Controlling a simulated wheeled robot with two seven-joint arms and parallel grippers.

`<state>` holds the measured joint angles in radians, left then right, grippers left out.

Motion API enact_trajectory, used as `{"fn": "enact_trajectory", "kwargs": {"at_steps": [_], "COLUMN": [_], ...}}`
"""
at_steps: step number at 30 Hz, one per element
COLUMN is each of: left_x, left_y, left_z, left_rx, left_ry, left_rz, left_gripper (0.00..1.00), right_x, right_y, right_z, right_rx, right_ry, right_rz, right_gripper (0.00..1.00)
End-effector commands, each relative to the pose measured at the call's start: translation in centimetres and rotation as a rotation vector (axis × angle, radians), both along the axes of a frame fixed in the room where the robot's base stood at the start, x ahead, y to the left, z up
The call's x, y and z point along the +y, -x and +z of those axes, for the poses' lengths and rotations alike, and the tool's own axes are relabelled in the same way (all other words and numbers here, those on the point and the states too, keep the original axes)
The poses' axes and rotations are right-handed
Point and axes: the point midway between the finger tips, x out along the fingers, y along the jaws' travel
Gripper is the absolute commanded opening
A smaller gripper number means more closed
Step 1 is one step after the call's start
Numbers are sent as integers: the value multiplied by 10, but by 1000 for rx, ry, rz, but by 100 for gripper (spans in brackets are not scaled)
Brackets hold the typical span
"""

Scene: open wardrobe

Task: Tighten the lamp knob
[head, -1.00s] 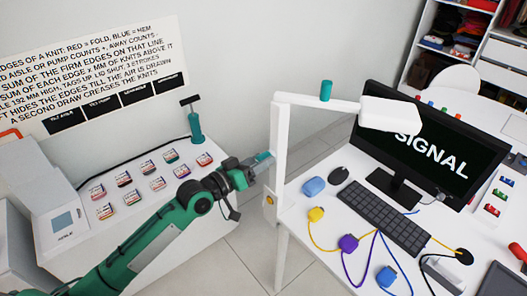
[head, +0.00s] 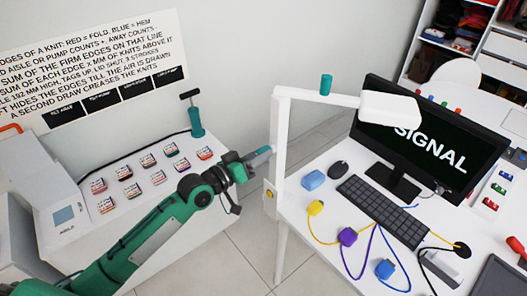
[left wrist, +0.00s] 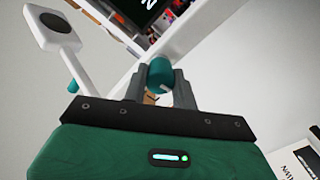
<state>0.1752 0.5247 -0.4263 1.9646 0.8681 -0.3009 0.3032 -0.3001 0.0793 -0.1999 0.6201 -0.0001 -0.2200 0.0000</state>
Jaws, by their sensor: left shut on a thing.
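The white desk lamp (head: 277,130) stands at the left edge of the desk, its arm reaching right to a flat white head (head: 390,107). A teal knob (head: 326,84) sits on top of the lamp arm. My left gripper (head: 263,153) reaches the upright post from the left. In the left wrist view, my left gripper (left wrist: 160,88) is shut on a second teal knob (left wrist: 160,72), which shows between the fingers. This knob is mostly hidden in the head view. The lamp head (left wrist: 53,38) shows at upper left of the wrist view. My right gripper is not in view.
The desk holds a monitor (head: 430,135), a keyboard (head: 383,212), a mouse (head: 338,168) and coloured plugs with cables. A white bench at left carries several small labelled packs and a teal hand pump (head: 196,122). Open floor lies between them.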

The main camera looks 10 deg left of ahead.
Motion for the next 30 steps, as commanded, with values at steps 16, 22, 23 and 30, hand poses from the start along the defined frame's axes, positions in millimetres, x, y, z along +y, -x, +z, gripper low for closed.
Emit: {"fn": "enact_trajectory", "kwargs": {"at_steps": [16,22,23,30], "left_x": [0,0,0,-1], "left_y": [-1,-1,-1,-1], "left_z": [-1,-1,0,0], "left_rx": [-397,-659,-697,-913], "left_ry": [-506,-842,-892,-1168], "left_rz": [0,0,0,0], "left_gripper": [2,2,2,2], "right_x": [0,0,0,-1], "right_y": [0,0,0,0], "right_z": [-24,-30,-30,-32], "right_rx": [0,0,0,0], "right_ry": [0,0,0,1], "right_rz": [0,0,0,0], "right_gripper": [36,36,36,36]}}
